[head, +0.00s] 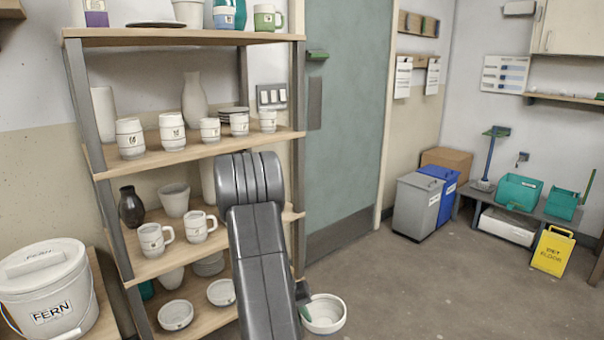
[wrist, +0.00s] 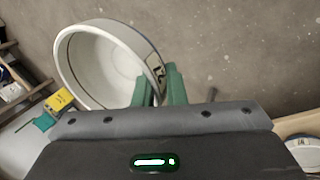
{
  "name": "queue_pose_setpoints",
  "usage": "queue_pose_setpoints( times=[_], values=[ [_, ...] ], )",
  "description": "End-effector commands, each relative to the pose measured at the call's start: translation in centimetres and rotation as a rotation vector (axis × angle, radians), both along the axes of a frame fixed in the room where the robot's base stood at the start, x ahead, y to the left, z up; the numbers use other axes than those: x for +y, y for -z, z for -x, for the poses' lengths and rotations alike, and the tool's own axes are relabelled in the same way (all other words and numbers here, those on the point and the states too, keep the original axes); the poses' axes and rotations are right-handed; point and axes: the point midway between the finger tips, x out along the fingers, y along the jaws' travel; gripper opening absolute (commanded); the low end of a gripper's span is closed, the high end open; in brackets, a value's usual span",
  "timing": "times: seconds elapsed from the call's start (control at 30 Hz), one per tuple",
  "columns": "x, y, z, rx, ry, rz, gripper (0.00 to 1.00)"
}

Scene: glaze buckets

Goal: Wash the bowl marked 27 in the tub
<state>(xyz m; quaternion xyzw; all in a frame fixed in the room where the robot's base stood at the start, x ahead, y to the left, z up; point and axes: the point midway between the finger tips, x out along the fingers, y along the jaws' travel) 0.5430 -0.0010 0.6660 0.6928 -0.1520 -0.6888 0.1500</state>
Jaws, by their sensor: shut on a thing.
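A white bowl (head: 326,320) hangs at the lower right of the shelf unit, in front of the floor. It also fills the upper left of the wrist view (wrist: 100,65), with a dark line near its rim. My gripper (wrist: 162,88) has green fingers, shut on the bowl's wall with one finger inside and one outside. A dark mark on the bowl beside the fingers is partly covered, and I cannot read it. In the head view, my arm hides most of the gripper. Teal containers (head: 519,190) stand on a low bench; I cannot tell whether either is the tub.
The shelf unit (head: 190,155) close on the left holds cups, mugs, vases and more bowls (head: 176,315). A FERN bucket (head: 45,285) stands left of it. Grey and blue bins (head: 417,205) and a yellow floor sign (head: 552,250) stand at right. The floor between is clear.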

Motion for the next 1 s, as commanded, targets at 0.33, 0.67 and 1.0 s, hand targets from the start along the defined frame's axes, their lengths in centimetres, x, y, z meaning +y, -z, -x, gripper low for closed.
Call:
queue_pose_setpoints(
  times=[0.33, 0.67, 1.0],
  values=[
    [0.0, -6.0, 0.6, 0.003, -0.002, -0.002, 0.00],
    [0.1, -9.8, 1.2, 0.007, -0.002, -0.006, 0.00],
    [-0.1, -9.1, 1.6, 0.005, -0.002, 0.002, 0.00]
  ],
)
